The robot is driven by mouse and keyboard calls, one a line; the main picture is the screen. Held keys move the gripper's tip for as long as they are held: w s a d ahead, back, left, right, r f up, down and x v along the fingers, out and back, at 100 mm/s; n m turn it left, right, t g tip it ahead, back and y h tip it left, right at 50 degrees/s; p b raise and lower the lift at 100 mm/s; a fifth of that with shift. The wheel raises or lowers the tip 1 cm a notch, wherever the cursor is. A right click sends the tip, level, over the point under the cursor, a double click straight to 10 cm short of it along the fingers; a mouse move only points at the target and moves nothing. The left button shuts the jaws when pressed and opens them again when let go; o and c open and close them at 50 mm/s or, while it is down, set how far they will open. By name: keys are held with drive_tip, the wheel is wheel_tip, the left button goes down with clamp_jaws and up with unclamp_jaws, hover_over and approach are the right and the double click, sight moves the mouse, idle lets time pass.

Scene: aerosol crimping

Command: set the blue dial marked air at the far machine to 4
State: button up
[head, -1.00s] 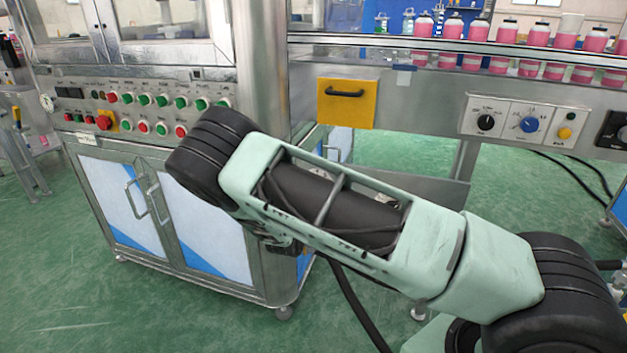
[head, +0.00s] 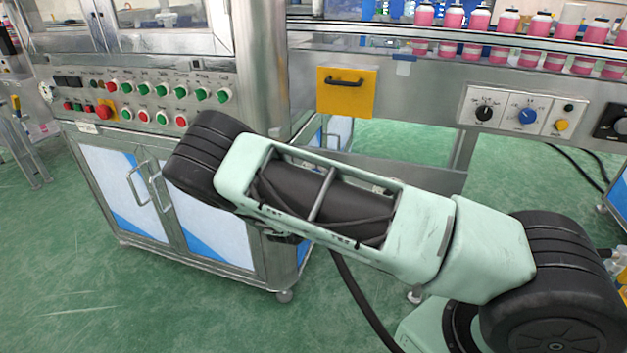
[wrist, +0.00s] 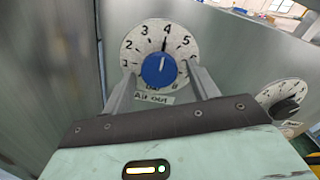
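In the wrist view, a blue dial (wrist: 159,69) sits on a round white scale plate (wrist: 133,52) with black numbers. The label under it reads "Air out" (wrist: 151,99). Its dark pointer is up, at or very near the 4. My gripper (wrist: 161,88) is open, one finger at each lower side of the dial. The fingertips are close to the knob; I cannot tell whether they touch it. In the head view my gripper and this dial are hidden, with my arm across the middle.
A black dial (wrist: 288,108) on a similar plate is right of the gripper. In the head view, another blue dial (head: 528,116) is on the conveyor panel. A cabinet with buttons (head: 146,101) stands left, and a yellow panel with a handle (head: 346,97) is in the middle.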

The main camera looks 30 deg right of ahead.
drive_tip(key=p+v, duration=0.2)
drive_tip(key=v, duration=1.5)
drive_tip(key=shift+s+a, duration=0.1)
drive_tip(key=shift+a, duration=0.05)
drive_tip(key=shift+s, duration=0.1)
drive_tip(key=s+a+r+m+g+y, duration=0.1)
drive_tip(key=s+r+m+g+y, duration=0.1)
drive_tip(key=s+m+g, duration=0.35)
drive_tip(key=s+a+r+m+g+y, duration=0.1)
drive_tip(key=s+a+r+m+g, duration=0.15)
drive_tip(key=s+m+g, duration=0.35)
drive_tip(key=s+a+r+m+y, duration=0.6)
drive_tip(key=s+r, duration=0.1)
drive_tip(key=s, duration=0.1)
drive_tip(key=s+a+r+m+y, duration=0.5)
drive_tip(key=s+r+m+y, duration=0.1)
drive_tip(key=s+r, duration=0.2)
wheel_tip(320, 180, up, 21)
drive_tip(key=p, duration=2.1)
drive_tip(key=shift+s+f, duration=0.25)
drive_tip(key=shift+s, duration=0.05)
